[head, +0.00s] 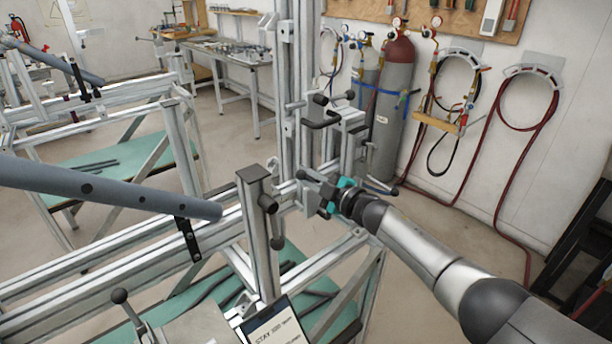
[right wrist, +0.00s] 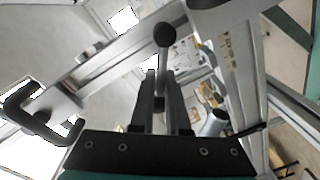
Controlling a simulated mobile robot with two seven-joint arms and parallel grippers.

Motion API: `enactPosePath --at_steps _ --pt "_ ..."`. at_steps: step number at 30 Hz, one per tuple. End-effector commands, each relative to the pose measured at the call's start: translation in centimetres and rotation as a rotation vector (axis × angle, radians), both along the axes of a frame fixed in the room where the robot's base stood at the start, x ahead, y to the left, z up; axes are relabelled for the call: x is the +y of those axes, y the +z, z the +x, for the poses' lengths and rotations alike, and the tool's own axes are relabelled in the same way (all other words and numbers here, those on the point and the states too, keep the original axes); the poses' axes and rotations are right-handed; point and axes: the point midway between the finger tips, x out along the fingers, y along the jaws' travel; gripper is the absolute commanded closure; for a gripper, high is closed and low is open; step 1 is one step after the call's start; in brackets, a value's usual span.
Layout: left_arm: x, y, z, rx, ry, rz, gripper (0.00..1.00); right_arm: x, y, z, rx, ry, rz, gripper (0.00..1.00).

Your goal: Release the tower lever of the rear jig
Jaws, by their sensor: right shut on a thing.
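The rear jig's aluminium tower (head: 307,60) rises in the middle of the head view, with clamp blocks and dark handles on it. My right gripper (head: 316,186) is at the lower part of this tower. In the right wrist view its two fingers (right wrist: 161,80) are shut on a lever (right wrist: 163,56) with a dark ball knob, which sticks out past the fingertips. In the head view the gripper mostly hides this lever. A dark cranked handle (head: 320,115) sits higher on the tower; a similar one (right wrist: 38,112) shows left in the wrist view. My left gripper is not in view.
Grey-blue tubes (head: 110,188) reach in from the left over the aluminium rails. Gas cylinders (head: 394,110) and hoses are by the wall behind. Open floor lies between frame and wall.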

Motion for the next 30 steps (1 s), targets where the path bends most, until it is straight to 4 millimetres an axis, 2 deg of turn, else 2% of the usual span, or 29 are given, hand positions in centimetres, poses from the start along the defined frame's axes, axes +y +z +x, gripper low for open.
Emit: enactPosePath --at_steps 9,10,17,30 --pt "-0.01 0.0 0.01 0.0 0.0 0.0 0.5 -0.09 0.03 0.04 0.0 -0.001 0.001 1.0" --pt "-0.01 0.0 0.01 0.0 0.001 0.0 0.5 -0.09 0.03 0.04 0.0 -0.001 0.001 0.83" --pt "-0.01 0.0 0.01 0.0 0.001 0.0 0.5 -0.05 0.03 0.03 0.0 -0.001 0.0 0.57" --pt "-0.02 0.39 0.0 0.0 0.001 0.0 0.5 -0.52 0.06 -0.46 0.001 -0.002 -0.001 0.56"
